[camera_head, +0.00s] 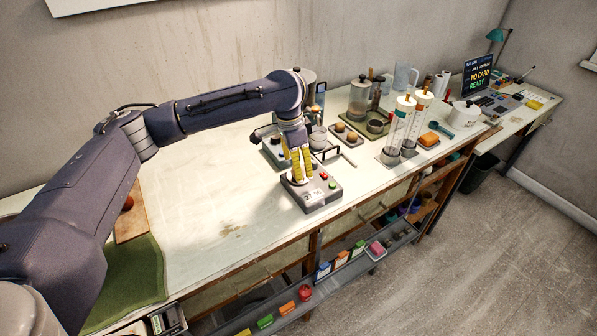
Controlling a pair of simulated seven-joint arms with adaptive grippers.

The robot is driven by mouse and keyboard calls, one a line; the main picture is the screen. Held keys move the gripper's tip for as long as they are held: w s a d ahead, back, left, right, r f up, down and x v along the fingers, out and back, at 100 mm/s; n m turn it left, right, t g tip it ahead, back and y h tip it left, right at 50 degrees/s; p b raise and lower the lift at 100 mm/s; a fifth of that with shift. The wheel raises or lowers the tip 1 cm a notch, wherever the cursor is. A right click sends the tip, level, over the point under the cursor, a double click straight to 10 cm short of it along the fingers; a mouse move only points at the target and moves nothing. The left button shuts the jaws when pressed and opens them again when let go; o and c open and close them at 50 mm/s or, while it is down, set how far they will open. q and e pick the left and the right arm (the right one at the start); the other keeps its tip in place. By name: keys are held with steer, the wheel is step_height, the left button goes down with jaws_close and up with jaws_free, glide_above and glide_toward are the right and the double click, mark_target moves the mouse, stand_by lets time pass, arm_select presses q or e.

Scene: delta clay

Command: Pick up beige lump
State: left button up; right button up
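I cannot clearly make out a beige lump; the fingers hide part of the device's top. Two small brownish lumps (340,127) sit on a dark plate behind and to the right of the gripper. My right gripper is not in view.
Jars and tools crowd the back. The worktable (215,215) is bare left of the device. A green mat (135,275) lies front left. Bins with coloured items hang below the front edge.

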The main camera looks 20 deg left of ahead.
arm_select(q)
steer(key=shift+w+d+f, duration=0.1)
steer(key=shift+f, duration=1.25)
jaws_close()
